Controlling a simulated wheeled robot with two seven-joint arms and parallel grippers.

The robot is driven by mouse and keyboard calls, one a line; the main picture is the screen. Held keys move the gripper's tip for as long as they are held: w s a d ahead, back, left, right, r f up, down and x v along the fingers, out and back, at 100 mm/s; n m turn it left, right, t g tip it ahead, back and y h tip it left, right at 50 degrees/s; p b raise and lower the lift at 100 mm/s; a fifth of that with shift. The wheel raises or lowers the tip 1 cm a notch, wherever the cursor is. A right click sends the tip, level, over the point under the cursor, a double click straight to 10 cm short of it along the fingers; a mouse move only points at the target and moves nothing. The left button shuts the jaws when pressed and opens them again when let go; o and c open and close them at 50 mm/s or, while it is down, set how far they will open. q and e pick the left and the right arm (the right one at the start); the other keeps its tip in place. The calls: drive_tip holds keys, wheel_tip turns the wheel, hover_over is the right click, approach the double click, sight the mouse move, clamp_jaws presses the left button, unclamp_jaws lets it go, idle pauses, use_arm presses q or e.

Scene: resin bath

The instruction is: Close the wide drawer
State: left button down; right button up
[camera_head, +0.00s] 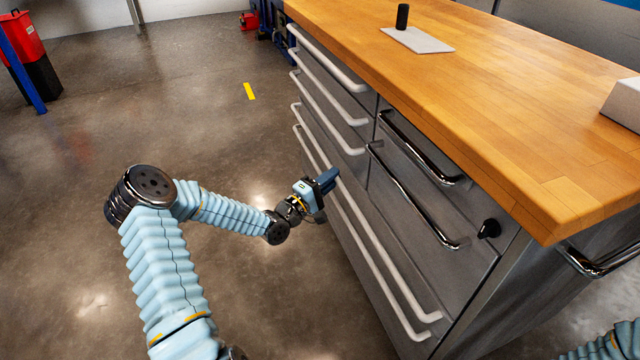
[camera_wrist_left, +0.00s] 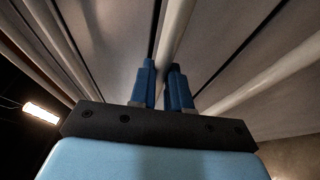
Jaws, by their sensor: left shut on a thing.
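The wide drawer front is on the steel cabinet under the wooden top, low on its long side, with long pale bar handles (camera_head: 385,250) in the head view. My left gripper (camera_head: 328,180) is at the far part of these bars, its blue fingers against the cabinet side. In the left wrist view the fingers (camera_wrist_left: 163,75) are closed around a pale bar handle (camera_wrist_left: 177,30). I cannot tell which of the two long bars it is, nor how far the drawer stands out. My right gripper is out of view.
The cabinet's wooden top (camera_head: 480,110) carries a white plate (camera_head: 418,40) with a black cylinder (camera_head: 402,16). Chrome handles (camera_head: 415,200) and a black knob (camera_head: 489,228) are on the near drawers. The floor (camera_head: 90,190) left of the cabinet is clear. A red and black bin (camera_head: 28,50) stands far left.

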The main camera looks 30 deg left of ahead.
use_arm(q)
drive_tip(key=shift+w+d, duration=0.2)
drive_tip(key=c, duration=1.1)
unclamp_jaws()
drive_tip(key=shift+w+d, duration=0.1)
drive_tip(key=v, duration=1.4)
drive_tip(key=shift+w+d+f, duration=0.1)
